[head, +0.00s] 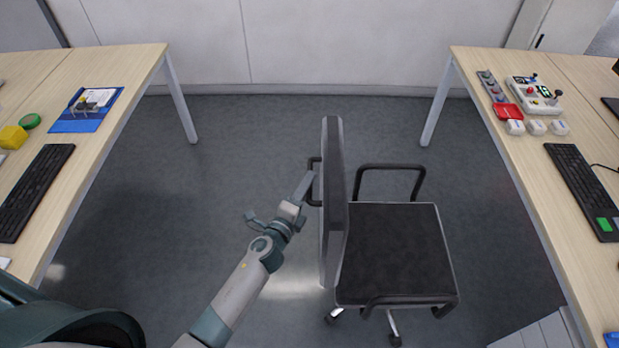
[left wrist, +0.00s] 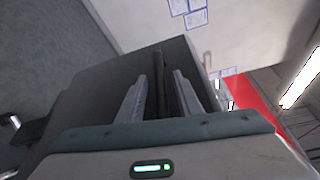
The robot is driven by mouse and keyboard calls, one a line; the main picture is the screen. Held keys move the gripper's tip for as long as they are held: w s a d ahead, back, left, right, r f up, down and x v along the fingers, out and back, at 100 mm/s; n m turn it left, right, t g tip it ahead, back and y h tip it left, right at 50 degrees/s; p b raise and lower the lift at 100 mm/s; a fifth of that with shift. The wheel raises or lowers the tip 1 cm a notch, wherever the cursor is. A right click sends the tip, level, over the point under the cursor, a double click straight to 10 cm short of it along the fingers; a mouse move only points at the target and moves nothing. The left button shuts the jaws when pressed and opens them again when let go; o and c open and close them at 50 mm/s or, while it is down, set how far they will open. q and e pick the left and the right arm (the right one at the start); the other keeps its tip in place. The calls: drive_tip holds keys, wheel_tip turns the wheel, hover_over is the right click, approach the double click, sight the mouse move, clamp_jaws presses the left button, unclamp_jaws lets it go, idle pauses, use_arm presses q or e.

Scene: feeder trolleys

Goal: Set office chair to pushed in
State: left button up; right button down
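The dark office chair (head: 333,190) stands on the floor between two desks. Its backrest is on the left and its seat (head: 395,255) points toward the right desk (head: 520,180), with a gap of bare floor between them. In the left wrist view, the fingers (left wrist: 160,95) are apart, with the dark backrest (left wrist: 95,88) filling the space ahead. I cannot tell whether they touch it. My right gripper is not in view.
The left desk (head: 85,85) holds a keyboard (head: 35,190), a blue tray and small items. The right desk holds a control box (head: 535,95), white blocks and another keyboard (head: 585,190). Open grey floor lies around the chair, with desk legs on both sides and a wall behind.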

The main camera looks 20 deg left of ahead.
use_arm(q)
drive_tip(key=shift+w+d+f, duration=0.15)
drive_tip(key=shift+w, duration=1.1)
clamp_jaws()
